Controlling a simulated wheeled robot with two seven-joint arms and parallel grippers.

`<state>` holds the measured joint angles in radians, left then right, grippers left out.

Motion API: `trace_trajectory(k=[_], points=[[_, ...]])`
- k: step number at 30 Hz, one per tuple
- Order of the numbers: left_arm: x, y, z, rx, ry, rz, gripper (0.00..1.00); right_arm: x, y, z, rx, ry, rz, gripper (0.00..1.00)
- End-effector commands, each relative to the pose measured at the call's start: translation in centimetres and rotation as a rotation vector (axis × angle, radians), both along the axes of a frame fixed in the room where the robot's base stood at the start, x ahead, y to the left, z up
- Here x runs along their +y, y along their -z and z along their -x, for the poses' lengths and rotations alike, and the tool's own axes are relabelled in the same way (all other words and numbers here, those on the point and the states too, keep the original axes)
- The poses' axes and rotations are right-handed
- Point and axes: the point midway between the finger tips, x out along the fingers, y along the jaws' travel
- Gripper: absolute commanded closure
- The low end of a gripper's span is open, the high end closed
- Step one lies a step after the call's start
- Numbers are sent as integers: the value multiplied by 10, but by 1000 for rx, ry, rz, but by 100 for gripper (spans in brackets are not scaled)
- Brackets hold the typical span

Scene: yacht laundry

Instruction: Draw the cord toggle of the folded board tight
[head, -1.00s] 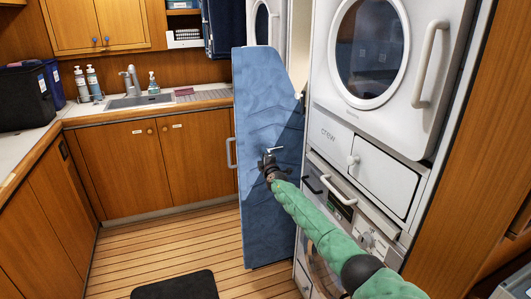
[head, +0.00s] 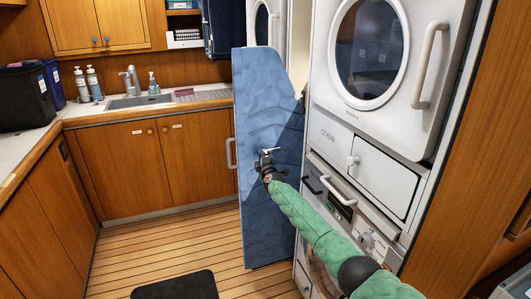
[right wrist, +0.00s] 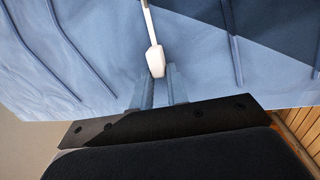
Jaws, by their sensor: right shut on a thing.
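The folded board (head: 262,215) stands upright in a blue cover beside the stacked machines. Its blue fabric (right wrist: 90,50) fills most of the right wrist view, with several darker cords or seams across it. The white cord toggle (right wrist: 155,60) hangs at the end of a pale cord, at the tips of my right gripper's fingers. My right gripper (right wrist: 161,80) is shut on the toggle, close in front of the cover. In the head view my right gripper (head: 266,158) is at the middle of the board. My left gripper is not in view.
White stacked machines (head: 385,110) with protruding handles stand just right of the board. A sink counter (head: 195,104) is behind, to the left. A dark mat (head: 176,286) lies on the open plank floor (head: 150,245).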

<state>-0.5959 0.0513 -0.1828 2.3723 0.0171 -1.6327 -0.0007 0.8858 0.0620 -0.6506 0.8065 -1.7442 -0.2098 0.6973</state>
Motion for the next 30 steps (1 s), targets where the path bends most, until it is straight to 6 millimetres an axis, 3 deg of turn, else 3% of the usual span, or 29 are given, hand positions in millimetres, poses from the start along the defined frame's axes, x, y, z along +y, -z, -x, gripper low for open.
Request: trace_trajectory(k=[30], points=[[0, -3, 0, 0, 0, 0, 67, 24, 4, 9, 4, -1, 1, 100]])
